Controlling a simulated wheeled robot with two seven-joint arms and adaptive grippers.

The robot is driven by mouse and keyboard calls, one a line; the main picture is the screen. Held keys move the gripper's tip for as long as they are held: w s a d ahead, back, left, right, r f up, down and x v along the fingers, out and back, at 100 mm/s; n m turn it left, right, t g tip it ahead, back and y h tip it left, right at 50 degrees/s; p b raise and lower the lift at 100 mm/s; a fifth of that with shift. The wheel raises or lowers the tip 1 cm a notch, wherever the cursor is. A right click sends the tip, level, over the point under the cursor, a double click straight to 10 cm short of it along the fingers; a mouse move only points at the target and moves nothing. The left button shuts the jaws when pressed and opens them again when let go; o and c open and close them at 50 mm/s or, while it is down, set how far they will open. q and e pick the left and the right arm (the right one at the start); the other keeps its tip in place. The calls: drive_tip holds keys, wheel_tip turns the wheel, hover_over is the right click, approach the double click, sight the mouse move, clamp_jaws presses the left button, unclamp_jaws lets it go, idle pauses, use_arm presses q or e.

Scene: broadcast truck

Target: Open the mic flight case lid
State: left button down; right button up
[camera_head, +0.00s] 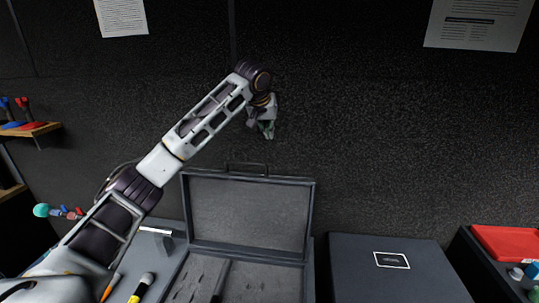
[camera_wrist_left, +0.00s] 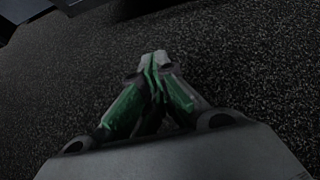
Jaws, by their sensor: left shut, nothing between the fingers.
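The mic flight case (camera_head: 248,216) stands on the table in front of me with its lid raised, upright at the back. Its grey foam inside shows, with slots and a dark bar across it. A handle sits on the lid's top edge. My left gripper (camera_head: 268,134) is above the lid, apart from it, with its fingers pointing down. In the left wrist view the green and grey fingers (camera_wrist_left: 156,62) meet at the tips with nothing between them. My right gripper is in neither view.
A closed dark case (camera_head: 350,272) with a white label stands to the right. A microphone with a yellow band (camera_head: 141,288) lies left of the open case. A small wooden shelf (camera_head: 30,129) holds cables on the left wall.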

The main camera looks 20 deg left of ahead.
use_arm(q)
drive_tip(key=shift+s+f+m+g, duration=0.15)
drive_tip(key=shift+s+m, duration=0.05)
drive_tip(key=shift+m, duration=0.6)
drive_tip(key=shift+s+f+m+g, duration=0.15)
drive_tip(key=shift+s+m, duration=0.05)
drive_tip(key=shift+m, duration=0.6)
wheel_tip(320, 180, down, 9)
drive_tip(key=w+p, duration=0.1)
drive_tip(key=p, duration=0.2)
drive_tip(key=shift+a+f, duration=0.2)
drive_tip(key=shift+a, duration=0.05)
idle(0.6)
drive_tip(key=shift+f, duration=0.1)
idle(0.3)
